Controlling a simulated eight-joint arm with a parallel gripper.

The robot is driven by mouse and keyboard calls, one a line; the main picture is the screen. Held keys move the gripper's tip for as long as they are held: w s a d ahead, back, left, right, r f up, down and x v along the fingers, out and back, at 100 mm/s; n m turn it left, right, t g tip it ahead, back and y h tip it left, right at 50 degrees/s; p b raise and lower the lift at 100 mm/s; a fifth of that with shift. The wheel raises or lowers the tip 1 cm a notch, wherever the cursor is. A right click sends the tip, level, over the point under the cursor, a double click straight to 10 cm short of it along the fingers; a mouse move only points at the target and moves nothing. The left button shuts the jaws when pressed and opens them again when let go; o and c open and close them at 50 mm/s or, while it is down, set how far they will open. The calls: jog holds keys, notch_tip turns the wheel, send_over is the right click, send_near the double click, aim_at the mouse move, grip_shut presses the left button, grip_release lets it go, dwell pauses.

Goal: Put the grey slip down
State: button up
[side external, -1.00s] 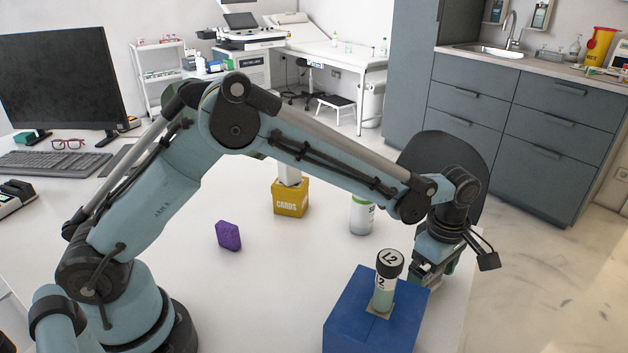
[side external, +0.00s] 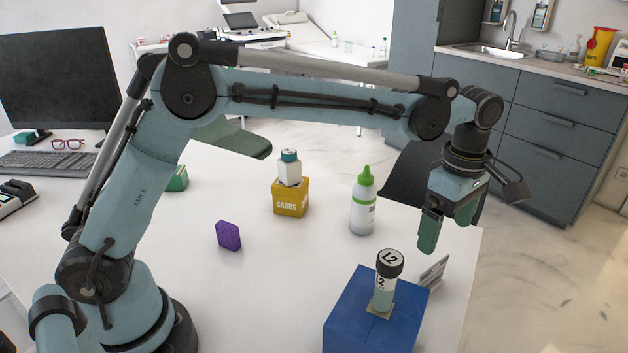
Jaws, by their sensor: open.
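The grey slip (side external: 434,270) is a small flat piece just behind the right side of the blue block, near the table's right edge. It looks tilted up; its lower part is hidden by the block, so I cannot tell what it rests on. My gripper (side external: 447,230) hangs above the slip, fingers pointing down. It is open and empty, with a clear gap between the fingertips and the slip.
The blue block (side external: 352,318) bears a black-capped vial (side external: 384,290) marked L2. A green-tipped bottle (side external: 363,205), a yellow cards box (side external: 291,200) with a small white bottle (side external: 289,168) on top, and a purple block (side external: 228,236) stand left. The table (side external: 262,300) is clear at front centre.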

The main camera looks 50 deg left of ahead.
jog(key=s+a+r+m+t, duration=0.3)
jog(key=s+a+r+m, duration=0.2)
jog(key=s+a+m, duration=0.45)
jog(key=s+a+f+m+t, duration=0.4)
jog(key=s+a+m, duration=0.3)
jog(key=a+m, duration=0.1)
jog(key=shift+s+a+f, duration=0.15)
jog(key=shift+s+a, duration=0.25)
jog(key=shift+a, duration=0.05)
jog(key=shift+m, duration=0.25)
